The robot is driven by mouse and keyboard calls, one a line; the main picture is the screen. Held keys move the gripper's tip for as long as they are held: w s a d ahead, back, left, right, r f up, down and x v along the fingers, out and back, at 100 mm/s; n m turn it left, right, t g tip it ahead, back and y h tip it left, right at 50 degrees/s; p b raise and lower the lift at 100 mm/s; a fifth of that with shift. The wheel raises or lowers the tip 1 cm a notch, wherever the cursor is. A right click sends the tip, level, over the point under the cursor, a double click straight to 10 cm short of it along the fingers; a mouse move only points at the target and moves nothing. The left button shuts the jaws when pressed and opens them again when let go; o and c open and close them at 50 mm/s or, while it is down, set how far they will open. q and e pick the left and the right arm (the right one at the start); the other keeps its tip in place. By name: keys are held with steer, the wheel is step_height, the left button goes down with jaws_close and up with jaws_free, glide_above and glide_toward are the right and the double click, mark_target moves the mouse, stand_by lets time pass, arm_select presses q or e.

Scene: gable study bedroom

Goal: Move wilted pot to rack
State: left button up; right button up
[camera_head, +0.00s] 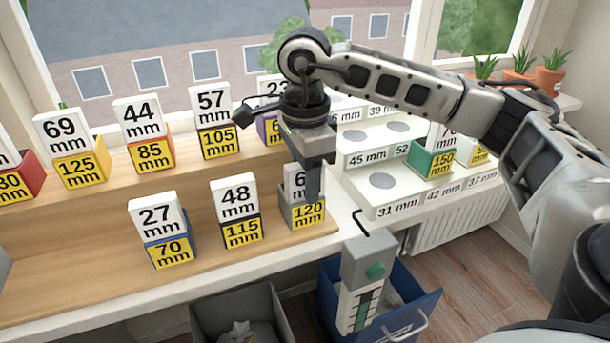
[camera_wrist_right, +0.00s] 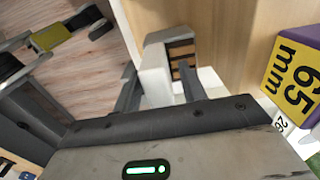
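Several box-like pots with white number cards and yellow labels stand on a wooden two-step stand (camera_head: 115,285). I cannot tell which one is wilted. My right gripper (camera_head: 312,190) is low at the grey pot (camera_head: 287,214) labelled 120 mm, at the right end of the front step. One finger covers part of its card. In the right wrist view, the open fingers (camera_wrist_right: 158,85) straddle a pale grey pot (camera_wrist_right: 152,62); contact is unclear. The white stepped rack (camera_head: 362,195) is to the right, with round grey spots and size labels. My left gripper is out of view.
A green pot (camera_head: 424,160) labelled 150 mm stands on the rack. A purple pot (camera_wrist_right: 292,75) is beside my gripper. A grey device with a green button (camera_head: 368,262) is in front of the sill. A grey bin (camera_head: 205,318) and blue bin (camera_head: 425,290) stand below.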

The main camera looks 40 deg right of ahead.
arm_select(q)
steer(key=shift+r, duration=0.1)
arm_select(e)
steer(key=shift+r, duration=0.1)
steer(key=shift+r+p, duration=0.3)
step_height(320, 180, up, 11)
steer(key=shift+f+p, duration=0.1)
steer(key=shift+p, duration=0.5)
steer(key=shift+r, duration=0.45)
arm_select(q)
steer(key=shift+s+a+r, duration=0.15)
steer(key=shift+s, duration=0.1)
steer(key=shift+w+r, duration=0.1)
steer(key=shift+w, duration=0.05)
